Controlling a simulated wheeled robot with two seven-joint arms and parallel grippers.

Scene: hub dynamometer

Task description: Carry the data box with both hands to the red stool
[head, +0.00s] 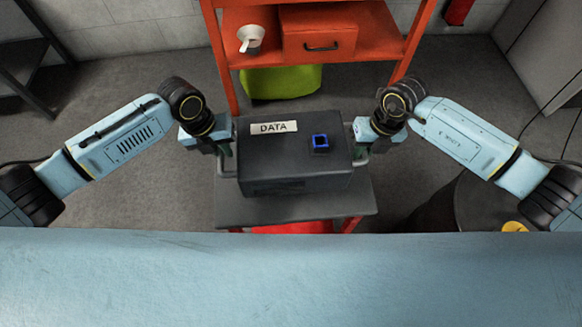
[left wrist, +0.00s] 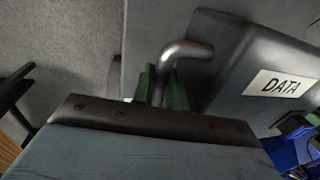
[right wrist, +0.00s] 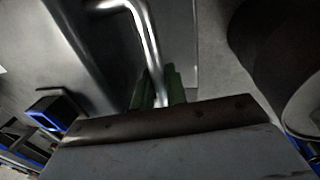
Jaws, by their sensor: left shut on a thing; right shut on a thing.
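The data box (head: 293,155) is a dark grey case with a white DATA label (head: 274,127) and a small blue-rimmed square part (head: 320,142) on top. It is in the middle of the head view, over a grey-topped stool (head: 355,200) with red legs. I cannot tell whether it touches that top. My left gripper (head: 224,150) is shut on the metal handle (left wrist: 178,55) at the box's left side. My right gripper (head: 361,152) is shut on the handle (right wrist: 143,35) at its right side. In both wrist views green fingertips pinch the bars.
A red-orange shelf unit (head: 225,60) stands behind, with a drawer box (head: 320,42), a white cup-like item (head: 250,36) and a green-yellow bin (head: 281,82). A dark round drum (head: 480,205) with a yellow item (head: 514,226) stands at right. Bare floor lies left.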

